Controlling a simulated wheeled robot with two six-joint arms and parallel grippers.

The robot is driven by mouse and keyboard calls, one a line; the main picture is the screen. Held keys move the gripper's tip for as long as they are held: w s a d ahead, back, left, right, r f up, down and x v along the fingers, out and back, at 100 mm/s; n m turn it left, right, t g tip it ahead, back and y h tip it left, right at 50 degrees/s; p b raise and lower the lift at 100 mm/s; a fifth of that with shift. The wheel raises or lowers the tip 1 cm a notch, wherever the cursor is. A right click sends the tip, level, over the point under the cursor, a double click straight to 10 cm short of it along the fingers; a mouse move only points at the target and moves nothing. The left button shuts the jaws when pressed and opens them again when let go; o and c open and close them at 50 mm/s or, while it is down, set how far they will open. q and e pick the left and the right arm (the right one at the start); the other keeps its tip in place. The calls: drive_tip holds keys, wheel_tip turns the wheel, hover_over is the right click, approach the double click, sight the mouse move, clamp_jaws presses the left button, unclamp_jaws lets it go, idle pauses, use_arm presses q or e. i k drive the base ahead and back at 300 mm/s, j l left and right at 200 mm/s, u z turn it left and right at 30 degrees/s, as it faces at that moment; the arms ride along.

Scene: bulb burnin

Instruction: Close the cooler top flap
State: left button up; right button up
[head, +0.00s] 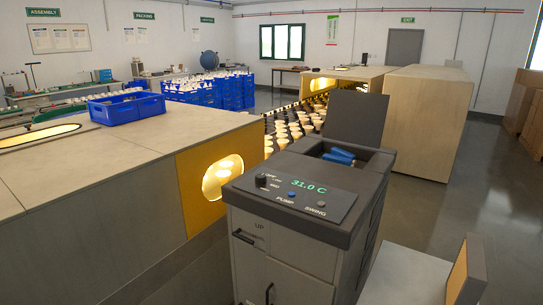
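The cooler (290,240) is a grey cabinet with a dark top, in the lower middle of the head view. Its sloped panel carries a knob, two buttons and a green "31.0 C" readout (308,187). The top flap (357,117) is a dark flat panel standing upright at the back of the top opening, so the cooler is open. Blue items (340,156) show inside the opening. Neither of my grippers is in view.
A long beige-topped enclosure (90,160) with a lit yellow end stands left of the cooler, with a blue crate (126,108) on it. Rows of bulbs (290,128) lie behind. A grey surface with a beige-faced panel (468,272) is at lower right.

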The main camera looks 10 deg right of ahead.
sight(357, 118)
drive_tip(key=l+u, duration=0.1)
drive_tip(key=l, duration=0.45)
drive_tip(key=l+u, duration=0.15)
drive_tip(key=l, duration=0.35)
drive_tip(key=l+u, duration=0.1)
drive_tip(key=l, duration=0.45)
drive_tip(key=k+l+u, duration=0.1)
drive_tip(key=l, duration=0.4)
drive_tip(key=k+l+u, duration=0.15)
drive_tip(key=l, duration=0.4)
drive_tip(key=l+u, duration=0.1)
drive_tip(key=l, duration=0.4)
drive_tip(key=l+u, duration=0.25)
drive_tip(key=l, duration=0.6)
drive_tip(key=l+u, duration=0.25)
drive_tip(key=l, duration=0.6)
drive_tip(key=l+u, duration=0.25)
drive_tip(key=l, duration=0.6)
drive_tip(key=l+u, duration=0.2)
drive_tip(key=l, duration=0.65)
drive_tip(key=l+u, duration=0.2)
drive_tip(key=l, duration=0.6)
drive_tip(key=k+l+u, duration=0.2)
drive_tip(key=l, duration=0.65)
drive_tip(key=i, duration=0.05)
